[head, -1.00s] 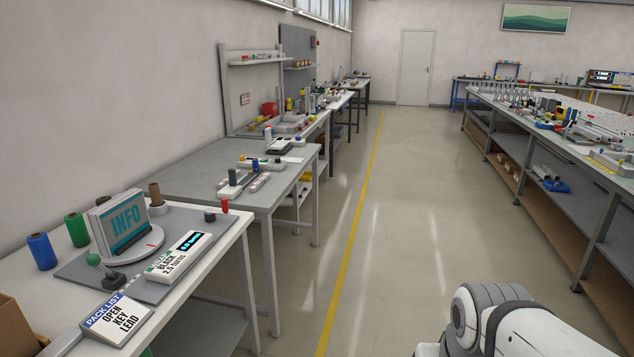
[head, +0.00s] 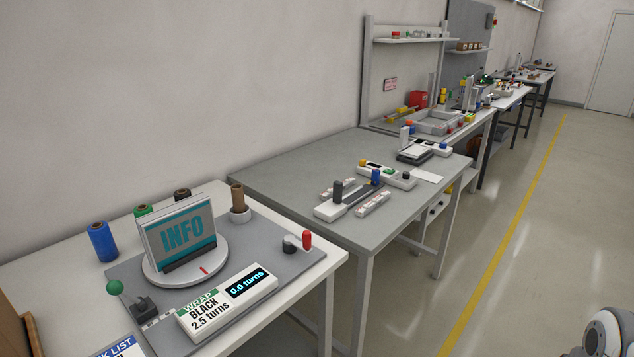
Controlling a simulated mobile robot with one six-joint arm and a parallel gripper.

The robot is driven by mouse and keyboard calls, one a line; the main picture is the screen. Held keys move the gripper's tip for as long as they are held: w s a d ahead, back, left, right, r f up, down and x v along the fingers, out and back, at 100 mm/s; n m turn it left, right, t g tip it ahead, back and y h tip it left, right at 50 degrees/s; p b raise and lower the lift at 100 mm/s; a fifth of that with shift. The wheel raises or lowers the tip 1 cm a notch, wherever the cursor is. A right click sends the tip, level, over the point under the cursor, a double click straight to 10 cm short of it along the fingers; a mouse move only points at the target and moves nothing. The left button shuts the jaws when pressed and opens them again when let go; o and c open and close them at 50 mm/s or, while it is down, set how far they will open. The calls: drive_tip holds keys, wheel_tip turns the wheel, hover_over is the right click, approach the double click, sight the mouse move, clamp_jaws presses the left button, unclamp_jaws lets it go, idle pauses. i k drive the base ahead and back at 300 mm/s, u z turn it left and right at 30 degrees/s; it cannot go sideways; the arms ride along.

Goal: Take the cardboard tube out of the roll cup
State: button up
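A brown cardboard tube (head: 237,196) stands upright in a small pale roll cup (head: 240,215) at the back right of a grey mat on the near left table. The cup hides the tube's lower end. The tube is to the right of the turntable with the INFO panel. My gripper is not in view. Part of my own white and grey body shows at the bottom right, well away from the tube.
The INFO panel (head: 181,245) stands on a round turntable. Blue (head: 102,241), green and dark rolls stand behind it. A green-knobbed lever (head: 114,287), a red-handled crank (head: 307,240) and a WRAP display (head: 228,302) share the mat (head: 290,268). The floor at right is clear.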

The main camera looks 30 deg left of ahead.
sight(239, 201)
drive_tip(key=u, duration=0.65)
drive_tip(key=i, duration=1.2)
drive_tip(key=u, duration=1.1)
drive_tip(key=i, duration=0.55)
drive_tip(key=u, duration=0.2)
drive_tip(key=k, duration=0.85)
drive_tip(key=u, duration=0.2)
drive_tip(key=i, duration=0.8)
drive_tip(key=z, duration=0.05)
